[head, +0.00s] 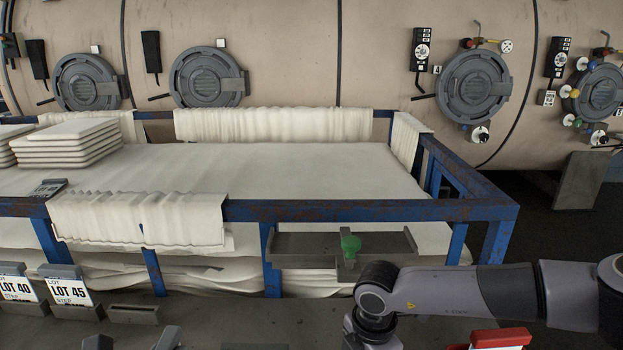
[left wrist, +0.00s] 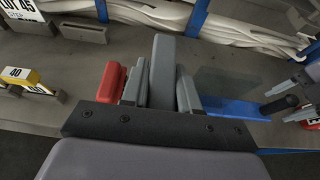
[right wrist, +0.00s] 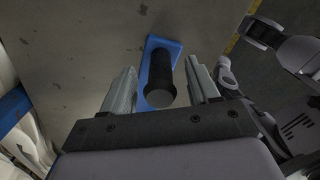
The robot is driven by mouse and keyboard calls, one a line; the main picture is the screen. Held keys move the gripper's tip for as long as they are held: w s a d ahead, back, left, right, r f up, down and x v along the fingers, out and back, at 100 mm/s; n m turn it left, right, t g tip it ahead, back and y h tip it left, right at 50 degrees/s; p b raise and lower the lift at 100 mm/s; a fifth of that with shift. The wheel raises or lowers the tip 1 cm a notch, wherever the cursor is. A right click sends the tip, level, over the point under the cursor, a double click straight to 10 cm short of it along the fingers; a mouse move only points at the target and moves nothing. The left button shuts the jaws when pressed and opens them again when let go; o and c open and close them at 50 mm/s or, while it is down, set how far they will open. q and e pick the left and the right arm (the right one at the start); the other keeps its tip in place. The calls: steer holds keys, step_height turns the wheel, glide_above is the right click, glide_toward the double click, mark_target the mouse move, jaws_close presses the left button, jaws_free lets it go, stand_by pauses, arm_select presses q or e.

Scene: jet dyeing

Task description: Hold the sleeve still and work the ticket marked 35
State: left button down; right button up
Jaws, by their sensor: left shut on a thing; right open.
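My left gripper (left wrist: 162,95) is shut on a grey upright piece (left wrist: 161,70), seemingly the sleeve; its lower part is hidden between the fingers. A red block (left wrist: 110,82) shows just left of the fingers. My right gripper (right wrist: 162,88) is open. A black round handle (right wrist: 160,98) on a blue plate (right wrist: 157,53) shows between its fingers, with gaps on both sides. The blue plate (left wrist: 235,107) and black handle (left wrist: 278,104) also show in the left wrist view. I cannot read a 35 on any ticket.
LOT 40 (head: 16,288) and LOT 45 (head: 70,291) cards stand at the left. A yellow block marked 40 (left wrist: 20,77) lies left of my left gripper. A red piece (head: 500,338) is at the bottom right. A blue-framed cloth cart (head: 370,210) stands behind the bench.

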steer(key=shift+f+b, duration=0.5)
steer(key=shift+f, duration=0.7)
arm_select(q)
steer(key=shift+f, duration=0.85)
arm_select(e)
steer(key=c, duration=1.1)
